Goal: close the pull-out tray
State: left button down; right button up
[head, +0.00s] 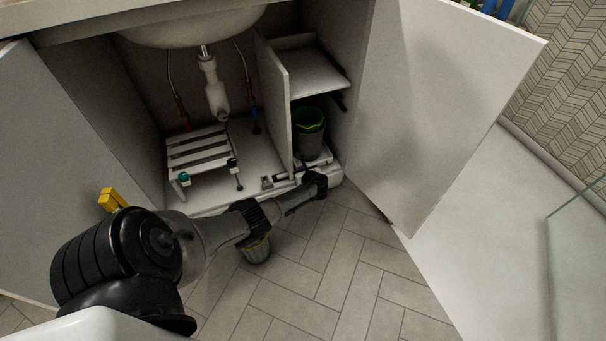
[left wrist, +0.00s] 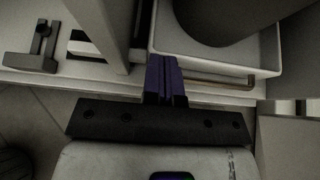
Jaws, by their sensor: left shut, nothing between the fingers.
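The white pull-out tray (head: 322,161) is low in the right compartment of the open under-sink cabinet. It carries a dark bin (head: 309,141) with a green and yellow rim. My left arm reaches across the floor, and my left gripper (head: 319,181) is at the tray's front, partly hiding it. In the left wrist view, the shut, empty fingers (left wrist: 166,76) are at the front left corner of the tray (left wrist: 215,62), beside its wall. I cannot tell whether they touch it. The bin's base (left wrist: 215,22) shows on the tray. My right gripper is not in view.
Both cabinet doors stand open, the left door (head: 55,150) and the right door (head: 440,100). A slatted white rack (head: 197,150) stands under the sink drain (head: 213,90). A divider (head: 273,100) borders the tray's compartment. Tiled floor (head: 345,255) in front is mostly clear.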

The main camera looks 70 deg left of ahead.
pick_arm(q)
jog(key=shift+d+r+p, duration=0.15)
jog(key=shift+d+p, duration=0.35)
jog(key=d+f+p+v, duration=0.1)
jog(key=p+v, duration=0.7)
jog(key=v, duration=0.4)
